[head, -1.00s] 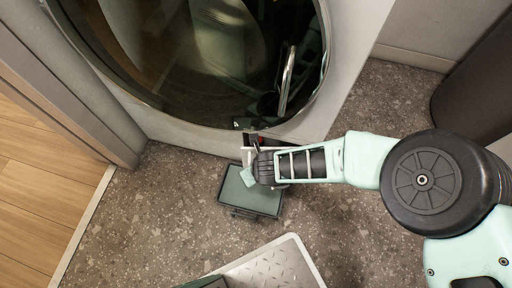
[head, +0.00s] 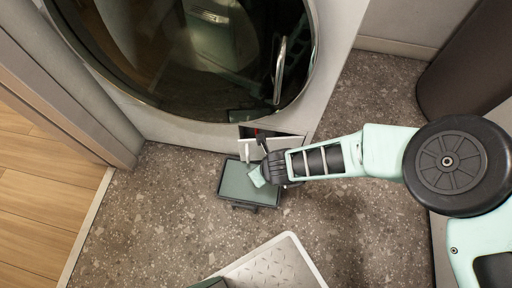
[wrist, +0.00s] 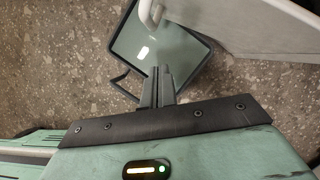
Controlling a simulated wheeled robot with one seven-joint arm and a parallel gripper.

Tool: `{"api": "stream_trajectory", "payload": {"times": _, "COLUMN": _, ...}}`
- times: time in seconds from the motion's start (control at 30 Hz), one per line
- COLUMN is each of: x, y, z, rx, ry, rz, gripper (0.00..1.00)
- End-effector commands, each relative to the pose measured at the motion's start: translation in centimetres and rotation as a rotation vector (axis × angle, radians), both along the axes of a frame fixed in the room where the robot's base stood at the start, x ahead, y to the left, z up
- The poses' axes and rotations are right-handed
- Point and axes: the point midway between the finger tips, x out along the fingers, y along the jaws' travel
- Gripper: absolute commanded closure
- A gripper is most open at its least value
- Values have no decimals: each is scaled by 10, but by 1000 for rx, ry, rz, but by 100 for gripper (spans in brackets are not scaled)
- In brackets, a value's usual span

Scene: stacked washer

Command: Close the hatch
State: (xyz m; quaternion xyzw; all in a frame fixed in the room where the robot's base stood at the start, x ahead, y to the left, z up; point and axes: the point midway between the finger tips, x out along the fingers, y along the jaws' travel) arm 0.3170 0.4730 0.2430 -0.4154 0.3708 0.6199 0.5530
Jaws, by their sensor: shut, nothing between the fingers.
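The hatch (head: 285,143) is a small white flap low on the front of the washer, and it stands open. A dark opening (head: 288,133) with a bit of red inside shows above it. In the wrist view the hatch (wrist: 245,32) is a pale panel at the top right with a curved handle. My gripper (head: 263,145) is at the hatch in the head view, partly covering it. In the wrist view my gripper (wrist: 158,72) has its fingers together, empty, below and left of the panel. I cannot tell if they touch it.
A dark-rimmed grey-green tray (head: 235,185) lies on the speckled floor below the hatch. The washer's round glass door (head: 200,60) is above. A metal treaded plate (head: 275,265) is at the bottom. A dark round-sided object (head: 465,75) stands at right.

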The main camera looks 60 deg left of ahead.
Motion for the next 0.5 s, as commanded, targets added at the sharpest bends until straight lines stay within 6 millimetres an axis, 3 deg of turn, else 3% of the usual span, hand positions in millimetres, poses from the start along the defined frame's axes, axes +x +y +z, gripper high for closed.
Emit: {"api": "stream_trajectory", "payload": {"times": 0.5, "x": 4, "y": -28, "z": 70, "rx": -1, "ry": 0, "rz": -1, "gripper": 100}}
